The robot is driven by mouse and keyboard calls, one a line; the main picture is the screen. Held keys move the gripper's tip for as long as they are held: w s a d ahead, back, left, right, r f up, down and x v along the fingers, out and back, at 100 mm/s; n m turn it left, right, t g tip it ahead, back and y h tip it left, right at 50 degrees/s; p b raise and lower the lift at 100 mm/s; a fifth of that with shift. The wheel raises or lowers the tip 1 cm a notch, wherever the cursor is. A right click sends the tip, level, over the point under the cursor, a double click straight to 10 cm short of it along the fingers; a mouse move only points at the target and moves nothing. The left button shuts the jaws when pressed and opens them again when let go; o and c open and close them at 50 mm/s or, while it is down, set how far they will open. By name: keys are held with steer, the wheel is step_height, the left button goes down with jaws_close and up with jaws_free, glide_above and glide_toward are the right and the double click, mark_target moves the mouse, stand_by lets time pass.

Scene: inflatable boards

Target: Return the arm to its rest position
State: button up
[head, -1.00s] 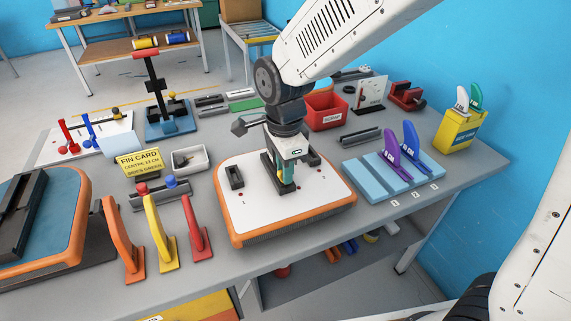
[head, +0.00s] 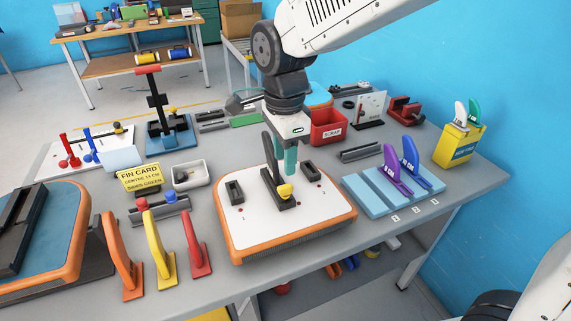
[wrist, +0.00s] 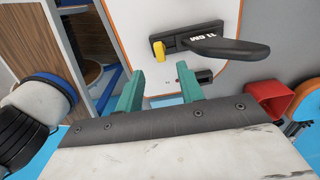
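My gripper (head: 287,170) has teal fingers and hangs over the white board with the orange rim (head: 243,241). In the wrist view its two fingers (wrist: 160,88) are spread apart with nothing between them. A black fin (head: 269,172) stands in the board's middle slot, with a yellow tab (head: 286,191) at its near end. The fin (wrist: 228,47) and yellow tab (wrist: 159,50) also show in the wrist view, apart from the fingers. My arm (head: 345,25) reaches in from the top right.
Orange, yellow and red fins (head: 159,245) stand left of the board. A blue rack (head: 372,203) with purple and blue fins is at right. A red bin (head: 327,130) stands behind the gripper, and a yellow box (head: 456,149) is near the wall.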

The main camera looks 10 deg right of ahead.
stand_by(0.3)
steer(key=shift+n, duration=0.6)
steer(key=s+d+r+n, duration=0.2)
steer(key=s+d+n, duration=0.4)
steer(key=s+d, duration=0.3)
steer(key=s+d+r+n+t, duration=0.1)
steer(key=s+d+r+n, duration=0.2)
steer(key=s+d+n, duration=0.4)
steer(key=s+d, duration=0.3)
steer(key=d, duration=0.2)
steer(key=shift+s+n, duration=0.25)
steer(key=shift+n, duration=0.05)
steer(key=shift+o, duration=0.6)
